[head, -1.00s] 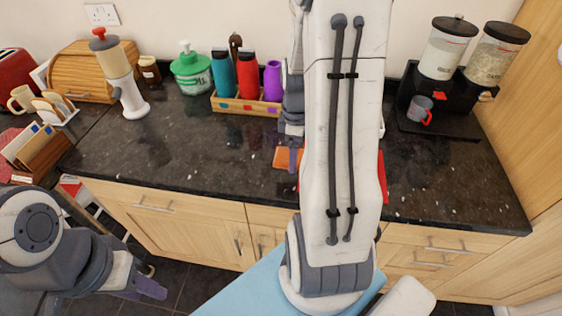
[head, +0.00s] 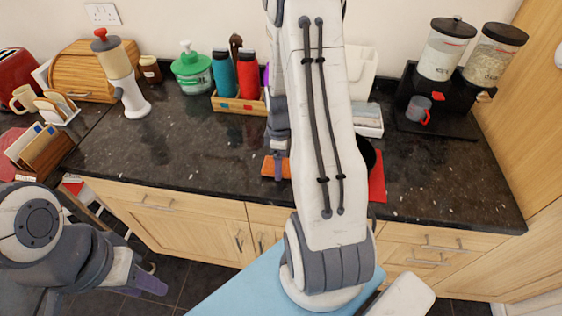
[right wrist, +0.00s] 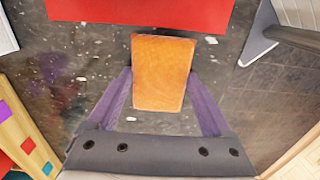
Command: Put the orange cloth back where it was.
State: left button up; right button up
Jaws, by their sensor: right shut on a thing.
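The orange cloth (head: 271,166) shows near the front of the dark counter in the head view, partly hidden by my right arm. In the right wrist view the cloth (right wrist: 163,72) is a flat orange rectangle between the two purple fingers. My right gripper (right wrist: 163,92) is shut on it. I cannot tell whether the cloth touches the counter. My left gripper (head: 150,285) is low at the left, in front of the cabinets, and its opening is unclear.
A red mat (head: 377,180) lies right of the cloth, partly behind my right arm. A wooden caddy (head: 229,104) with bottles stands behind. Cereal dispensers (head: 449,50) with a mug (head: 418,109) stand at the right. The counter left of the cloth (head: 180,145) is clear.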

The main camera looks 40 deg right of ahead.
jog(key=o, duration=1.1)
jog(key=shift+f, duration=0.15)
notch_tip(320, 180, up, 12)
jog(key=shift+r+b, duration=0.2)
jog(key=shift+b, duration=0.3)
jog(key=s+a+r, duration=0.2)
jog(key=a+r, duration=0.1)
jog(key=a, duration=1.6)
jog(key=shift+m+y, duration=0.4)
jog(key=shift+y, duration=0.1)
jog(key=s+a, duration=0.8)
jog(key=s, duration=0.1)
jog(key=s+a+r, duration=0.1)
jog(key=s+a, duration=0.3)
jog(key=s, duration=0.1)
jog(key=shift+r, duration=0.1)
